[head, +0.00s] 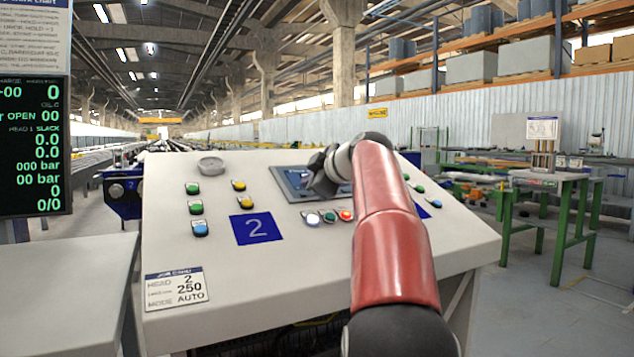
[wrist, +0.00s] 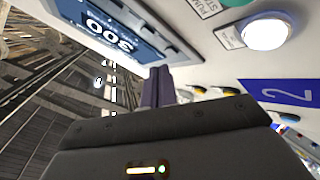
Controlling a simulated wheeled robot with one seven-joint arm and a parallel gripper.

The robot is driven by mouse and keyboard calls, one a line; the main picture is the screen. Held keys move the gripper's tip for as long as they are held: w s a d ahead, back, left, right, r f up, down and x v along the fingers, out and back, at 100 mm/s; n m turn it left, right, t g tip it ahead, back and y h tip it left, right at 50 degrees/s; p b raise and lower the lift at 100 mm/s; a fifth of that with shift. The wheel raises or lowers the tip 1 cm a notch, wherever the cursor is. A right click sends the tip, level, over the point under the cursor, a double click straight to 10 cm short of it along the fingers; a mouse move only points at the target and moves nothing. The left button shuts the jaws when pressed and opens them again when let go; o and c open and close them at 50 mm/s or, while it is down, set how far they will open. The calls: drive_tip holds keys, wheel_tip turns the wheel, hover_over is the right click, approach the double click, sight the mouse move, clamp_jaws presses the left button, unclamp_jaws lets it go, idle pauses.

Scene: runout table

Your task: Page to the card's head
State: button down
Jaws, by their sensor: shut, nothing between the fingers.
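The job card (head: 177,287) is on the lower left of the sloping console (head: 240,290); it reads head 2, 250, mode auto. A framed display (head: 290,180) sits in the upper middle of the console, partly hidden by my gripper. In the wrist view the display (wrist: 120,22) appears turned over and shows a large 300; its smaller text is too blurred to read. My gripper (head: 318,185) is shut and empty over the display.
White, green and red buttons (head: 328,216) lie below the display. A lit white button (wrist: 265,33) shows in the wrist view. A dark readout board (head: 35,145) stands at left.

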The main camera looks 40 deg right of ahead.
drive_tip(key=r+p, duration=0.1)
drive_tip(key=s+r, duration=0.1)
drive_tip(key=r, duration=0.1)
drive_tip(key=s+r+p, duration=0.1)
drive_tip(key=r, duration=0.1)
drive_tip(key=shift+s+a+r+p, duration=0.2)
drive_tip(key=shift+a+p, duration=0.1)
drive_tip(key=shift+p, duration=0.05)
idle(2.7)
